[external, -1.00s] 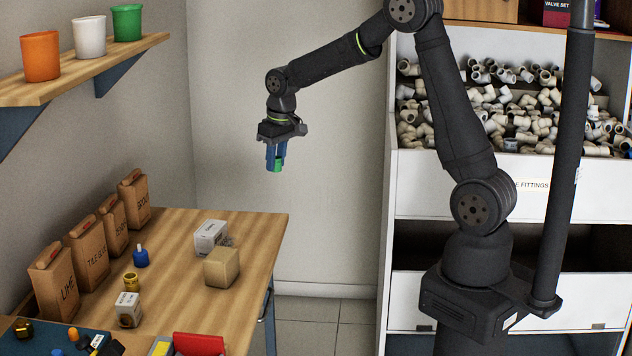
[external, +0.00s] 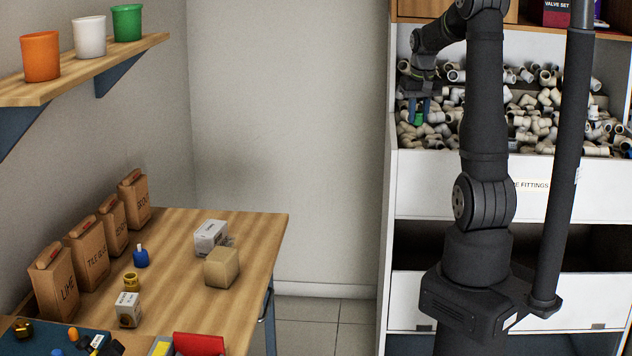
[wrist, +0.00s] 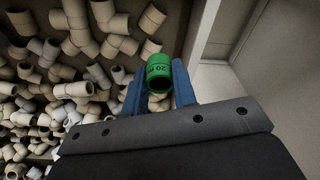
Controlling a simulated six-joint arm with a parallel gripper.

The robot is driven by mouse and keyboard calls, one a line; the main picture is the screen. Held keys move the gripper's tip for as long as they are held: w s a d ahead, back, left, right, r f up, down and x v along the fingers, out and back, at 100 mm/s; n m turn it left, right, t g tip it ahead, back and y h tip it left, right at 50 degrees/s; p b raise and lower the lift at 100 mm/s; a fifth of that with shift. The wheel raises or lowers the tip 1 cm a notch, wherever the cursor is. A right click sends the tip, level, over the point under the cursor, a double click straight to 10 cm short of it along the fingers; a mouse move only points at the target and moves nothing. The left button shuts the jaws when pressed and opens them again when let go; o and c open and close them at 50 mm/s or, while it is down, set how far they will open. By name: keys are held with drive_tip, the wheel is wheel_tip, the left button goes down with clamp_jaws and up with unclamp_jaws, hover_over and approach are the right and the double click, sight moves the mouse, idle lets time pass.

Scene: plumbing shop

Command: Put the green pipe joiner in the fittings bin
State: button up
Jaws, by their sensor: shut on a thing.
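The green pipe joiner (wrist: 159,72) is held between the blue fingers of my gripper (wrist: 158,88) in the wrist view. In the external view my gripper (external: 419,108) is shut on the joiner (external: 418,118), at the left end of the fittings bin (external: 450,180). The bin is a white-fronted compartment full of pale pipe fittings. In the wrist view the fittings (wrist: 60,90) lie below and left of the joiner, with the bin's side wall just to its right. I cannot tell the exact height of the joiner above the pile.
The wooden workbench (external: 262,225) at left holds paper bags (external: 88,255), boxes (external: 221,268), a blue bottle (external: 141,257) and a yellow fitting (external: 131,282). A shelf (external: 140,50) with three cups hangs above. A dark upright pole (external: 566,170) stands at right, near my arm.

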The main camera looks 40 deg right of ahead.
drive_tip(key=s+d+r+m, duration=0.35)
drive_tip(key=s+d, duration=0.65)
drive_tip(key=s, duration=0.6)
drive_tip(key=w+a+f, duration=0.1)
drive_tip(key=w+f, duration=0.1)
drive_tip(key=w, duration=0.2)
drive_tip(key=w+a+f, duration=0.1)
drive_tip(key=w+f, duration=0.2)
drive_tip(key=w+a+f, duration=0.1)
drive_tip(key=w+f, duration=0.1)
drive_tip(key=w, duration=0.2)
drive_tip(key=shift+w+a+f, duration=0.2)
drive_tip(key=shift+w+a, duration=0.1)
drive_tip(key=shift+f, duration=1.95)
drive_tip(key=shift+f, duration=0.1)
drive_tip(key=o, duration=1)
drive_tip(key=shift+c, duration=0.2)
wheel_tip(320, 180, up, 12)
drive_tip(key=s+a, duration=0.1)
drive_tip(key=shift+s, duration=0.15)
drive_tip(key=shift+a, duration=0.1)
